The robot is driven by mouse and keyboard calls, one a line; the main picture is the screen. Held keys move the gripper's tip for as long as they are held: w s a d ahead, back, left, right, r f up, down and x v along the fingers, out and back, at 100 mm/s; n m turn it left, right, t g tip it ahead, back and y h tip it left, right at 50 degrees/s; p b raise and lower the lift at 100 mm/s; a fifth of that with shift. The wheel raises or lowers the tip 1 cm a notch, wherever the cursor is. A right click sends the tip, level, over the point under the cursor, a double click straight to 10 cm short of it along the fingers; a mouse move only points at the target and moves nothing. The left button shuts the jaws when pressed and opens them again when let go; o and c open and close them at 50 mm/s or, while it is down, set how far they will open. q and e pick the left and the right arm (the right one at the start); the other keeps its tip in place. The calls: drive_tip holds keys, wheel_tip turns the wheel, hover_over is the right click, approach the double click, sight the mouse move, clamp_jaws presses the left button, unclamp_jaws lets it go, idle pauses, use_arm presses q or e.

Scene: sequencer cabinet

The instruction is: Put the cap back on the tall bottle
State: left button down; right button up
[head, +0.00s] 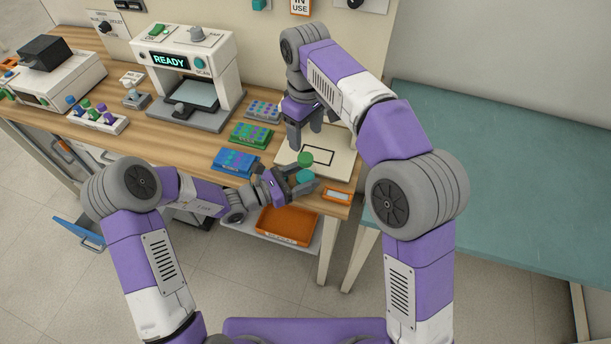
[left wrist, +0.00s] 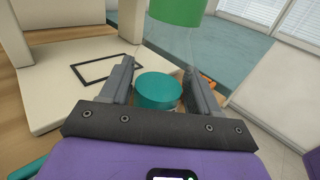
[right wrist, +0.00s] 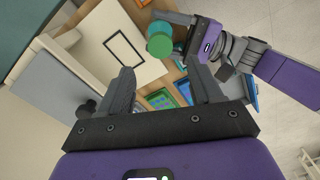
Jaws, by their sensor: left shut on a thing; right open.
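The tall bottle (head: 304,176) shows as a teal cylinder, seemingly with faint clear walls above it. It is between the fingers of my left gripper (head: 291,183), which is shut on it over the bench's front edge. The teal part also shows in the left wrist view (left wrist: 158,91). The green cap (head: 305,158) is above the teal part, and at the top of the left wrist view (left wrist: 176,10). Whether the cap is seated cannot be told. My right gripper (head: 304,135) is open and empty, above and behind the cap, apart from it.
A cream pad (head: 338,165) with a black outline lies beneath. Blue (head: 236,161) and green (head: 250,135) racks stand to its left. A small orange-framed tray (head: 337,195) is at the bench's front right corner. An orange bin (head: 287,226) sits below the bench. The teal table (head: 510,160) is clear.

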sight(306, 157)
drive_tip(key=shift+f, duration=0.15)
drive_tip(key=shift+f, duration=3.9)
drive_tip(key=c, duration=1.1)
drive_tip(key=o, duration=1.3)
drive_tip(key=shift+c, duration=0.2)
wheel_tip(306, 157, up, 12)
